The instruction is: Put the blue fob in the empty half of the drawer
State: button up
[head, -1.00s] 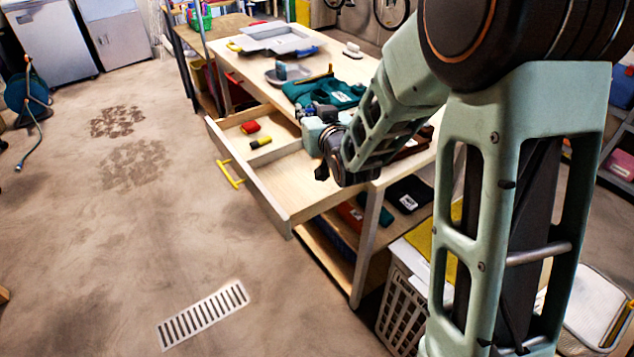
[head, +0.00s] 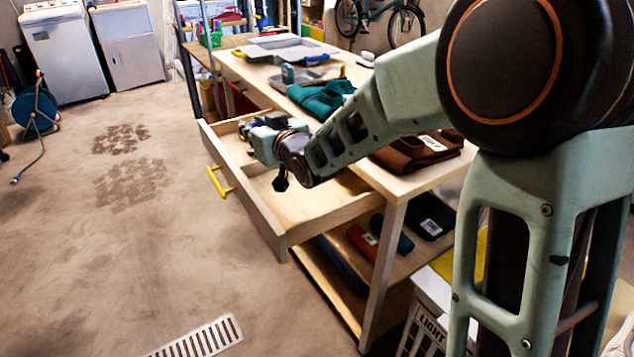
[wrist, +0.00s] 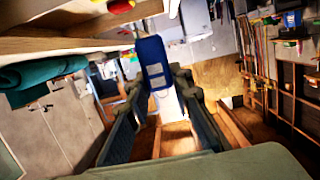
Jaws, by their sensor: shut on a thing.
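The blue fob (wrist: 154,64), a flat rounded tag with a pale patch, is held between the fingertips of my gripper (wrist: 158,84) in the wrist view. In the head view my gripper (head: 254,133) is over the far part of the open drawer (head: 252,208), and the fob cannot be made out there. The drawer is pale wood with a yellow handle (head: 219,181). Its near half looks bare where it shows. My gripper hides most of the far half. A red thing (wrist: 121,5) and a bit of yellow show at the wrist view's top edge.
The workbench (head: 398,187) beside the drawer holds a teal cloth (head: 322,98), a brown folded item (head: 415,152) and a grey tray (head: 290,48). A shelf below holds folded items. The floor (head: 120,240) left of the drawer is clear.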

jog(key=d+f+b, duration=0.2)
jog(key=d+f, duration=0.4)
jog(key=d+f+b, duration=0.2)
jog(key=d+f, duration=0.4)
jog(key=shift+w+d, duration=0.2)
jog(key=shift+d, duration=0.15)
jog(key=shift+f, duration=0.15)
jog(key=shift+f, duration=0.2)
jog(key=o, duration=0.9)
